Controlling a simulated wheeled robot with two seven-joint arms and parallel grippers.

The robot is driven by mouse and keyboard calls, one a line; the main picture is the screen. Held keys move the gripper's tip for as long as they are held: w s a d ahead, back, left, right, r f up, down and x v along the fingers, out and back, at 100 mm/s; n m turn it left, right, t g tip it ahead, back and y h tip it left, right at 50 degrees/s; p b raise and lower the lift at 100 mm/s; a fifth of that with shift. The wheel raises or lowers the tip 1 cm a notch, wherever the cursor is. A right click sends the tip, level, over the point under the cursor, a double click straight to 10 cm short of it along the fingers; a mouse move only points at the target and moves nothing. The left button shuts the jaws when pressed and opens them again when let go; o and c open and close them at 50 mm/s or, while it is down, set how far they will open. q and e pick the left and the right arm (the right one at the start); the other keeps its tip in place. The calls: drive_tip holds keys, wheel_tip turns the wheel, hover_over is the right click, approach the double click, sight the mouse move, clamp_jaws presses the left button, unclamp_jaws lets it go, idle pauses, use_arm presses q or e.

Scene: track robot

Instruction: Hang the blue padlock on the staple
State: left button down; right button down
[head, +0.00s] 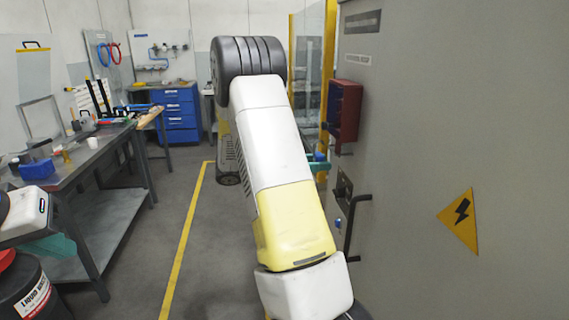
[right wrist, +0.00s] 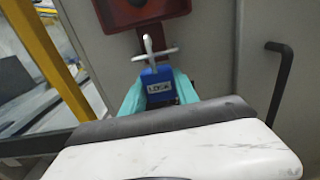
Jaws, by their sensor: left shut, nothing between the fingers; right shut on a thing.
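The blue padlock (right wrist: 158,84), with a pale label, is between the teal fingers of my right gripper (right wrist: 160,95), which is shut on it. Pale metal in a cross-like shape rises above its body; I cannot tell whether all of it is the shackle. In the head view, the padlock (head: 318,157) and my right gripper (head: 319,165) show partly behind my right arm, near the cabinet front. A dark fitting (head: 343,188) on the cabinet may hold the staple, but I cannot tell. My left gripper (head: 60,246) is shut and empty at the lower left.
The grey cabinet (head: 420,110) fills the right side, with a red box (head: 345,110) and a black handle (head: 353,228) projecting from it. A workbench (head: 95,150) stands at the left. Floor is free around the yellow line (head: 186,240).

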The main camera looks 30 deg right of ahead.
drive_tip(key=shift+s+d+f, duration=0.2)
drive_tip(key=shift+d+f, duration=0.05)
drive_tip(key=shift+d, duration=0.35)
drive_tip(key=shift+s+d+f, duration=0.15)
drive_tip(key=shift+d+f, duration=0.15)
drive_tip(key=shift+d, duration=0.3)
drive_tip(key=shift+s+d+f, duration=0.2)
drive_tip(key=shift+d+f, duration=0.05)
drive_tip(key=shift+d, duration=0.35)
drive_tip(key=c, duration=0.9)
unclamp_jaws()
drive_tip(key=shift+o, duration=0.2)
drive_tip(key=shift+a, duration=0.1)
